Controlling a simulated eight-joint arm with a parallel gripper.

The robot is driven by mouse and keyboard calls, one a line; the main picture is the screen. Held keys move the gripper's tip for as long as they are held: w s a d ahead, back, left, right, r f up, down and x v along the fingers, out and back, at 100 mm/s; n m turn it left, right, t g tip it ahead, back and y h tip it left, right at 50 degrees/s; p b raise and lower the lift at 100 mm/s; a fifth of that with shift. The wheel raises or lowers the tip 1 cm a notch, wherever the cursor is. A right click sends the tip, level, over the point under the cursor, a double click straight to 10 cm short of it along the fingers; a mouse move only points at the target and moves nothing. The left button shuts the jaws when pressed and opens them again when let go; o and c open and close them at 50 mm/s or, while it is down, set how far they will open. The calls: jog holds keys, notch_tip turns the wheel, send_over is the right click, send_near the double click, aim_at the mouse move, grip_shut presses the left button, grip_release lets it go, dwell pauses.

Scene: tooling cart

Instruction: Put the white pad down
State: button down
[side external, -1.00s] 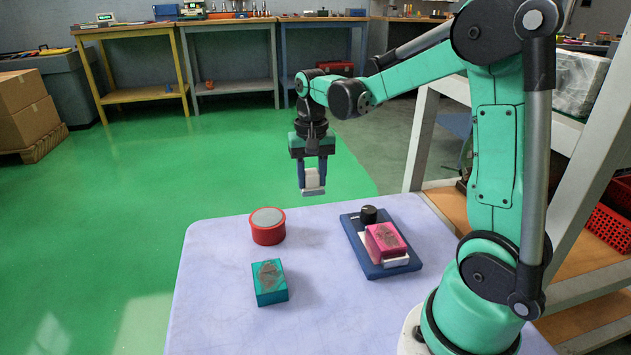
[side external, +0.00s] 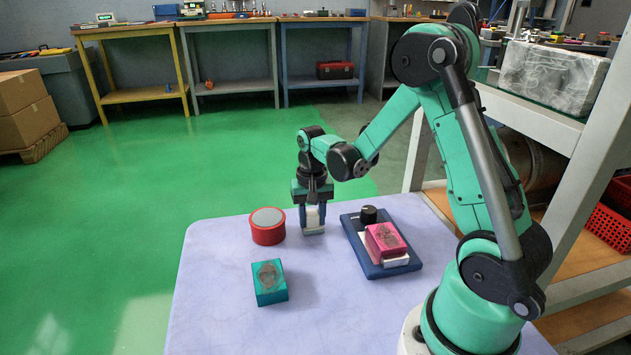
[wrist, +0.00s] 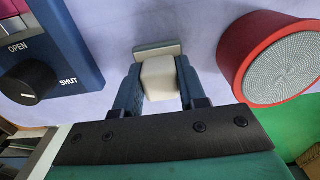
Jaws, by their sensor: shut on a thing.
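My gripper (side external: 313,220) is shut on the white pad (side external: 313,217), low over the far part of the table. In the wrist view the pad (wrist: 158,78) is a pale block between the two blue fingers of my gripper (wrist: 158,90), with a flat grey-white plate at its far end. The pad's underside looks at or very close to the tabletop (side external: 215,290); I cannot tell whether it touches.
A red round tin with a grey top (side external: 267,227) stands just left of my gripper. A blue base with a black knob (side external: 368,214) and a pink block (side external: 385,240) is to the right. A teal block (side external: 269,283) sits nearer the front. The front middle of the table is clear.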

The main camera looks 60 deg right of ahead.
aim_at(312, 213)
jog(key=c, duration=0.5)
grip_release()
jog(key=shift+f, duration=0.1)
notch_tip(312, 213, up, 11)
jog(key=s+a+r+n+t, duration=0.1)
jog(key=s+a+n+t, duration=0.1)
jog(key=a, duration=0.4)
jog(key=s+a+r+n+t, duration=0.1)
jog(key=s+a+n+t, duration=0.2)
jog(key=a+n+t, duration=0.2)
jog(key=shift+a+n, duration=1)
jog(key=shift+a, duration=0.1)
